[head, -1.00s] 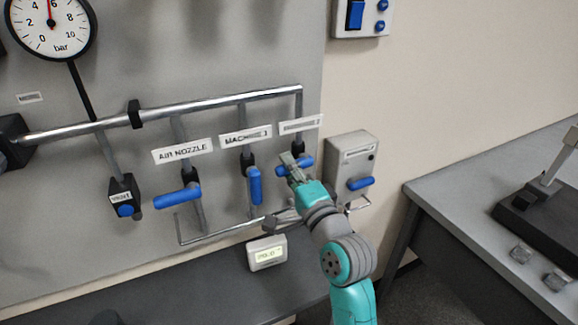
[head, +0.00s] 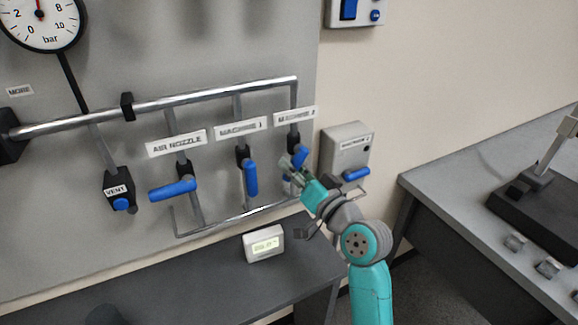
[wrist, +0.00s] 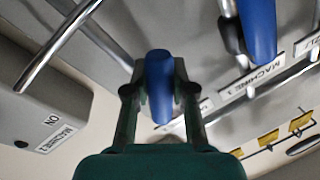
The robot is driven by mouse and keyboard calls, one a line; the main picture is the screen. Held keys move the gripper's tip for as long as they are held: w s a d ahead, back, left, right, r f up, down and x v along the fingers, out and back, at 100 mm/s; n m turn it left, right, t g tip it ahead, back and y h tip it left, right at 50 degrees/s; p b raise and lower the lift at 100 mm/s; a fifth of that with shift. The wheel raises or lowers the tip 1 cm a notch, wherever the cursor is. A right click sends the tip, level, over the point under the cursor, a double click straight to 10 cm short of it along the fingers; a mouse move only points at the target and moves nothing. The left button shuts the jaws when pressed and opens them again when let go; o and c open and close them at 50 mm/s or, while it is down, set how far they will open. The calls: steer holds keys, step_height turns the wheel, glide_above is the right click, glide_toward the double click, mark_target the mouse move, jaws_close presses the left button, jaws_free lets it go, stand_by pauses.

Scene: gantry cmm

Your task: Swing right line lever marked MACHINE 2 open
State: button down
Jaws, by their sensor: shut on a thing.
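The blue lever under the MACHINE 2 label (head: 296,117) is the rightmost on the pipe panel. Its handle (head: 300,157) now slants downward, partly hidden by my gripper (head: 290,168). In the wrist view the blue handle (wrist: 159,85) sits between the two fingers of my gripper (wrist: 160,100), which is shut on it. The MACHINE 1 lever (head: 250,178) hangs straight down to the left. It also shows at the upper right of the wrist view (wrist: 258,28).
The AIR NOZZLE lever (head: 172,190) lies sideways, with a VENT valve (head: 119,190) further left. A grey box with a blue handle (head: 347,150) is close to the right of my gripper. A small display (head: 264,243) stands on the bench below. A grey table (head: 450,205) is at right.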

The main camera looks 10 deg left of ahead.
steer(key=n, duration=0.2)
steer(key=d+n, duration=0.1)
steer(key=shift+w+f+n+g, duration=0.3)
steer(key=shift+w+n, duration=0.05)
steer(key=shift+n, duration=0.05)
steer(key=shift+w+d+n+h, duration=0.15)
steer(key=shift+d+n, duration=0.1)
steer(key=shift+n, duration=0.5)
steer(key=shift+w+d+n+h, duration=0.15)
steer(key=shift+d+n, duration=0.1)
steer(key=shift+n, duration=0.5)
steer(key=c, duration=0.9)
jaws_free()
steer(key=shift+c, duration=0.2)
steer(key=shift+d, duration=0.1)
steer(key=v, duration=1.2)
steer(key=shift+r, duration=0.15)
steer(key=shift+w, duration=0.1)
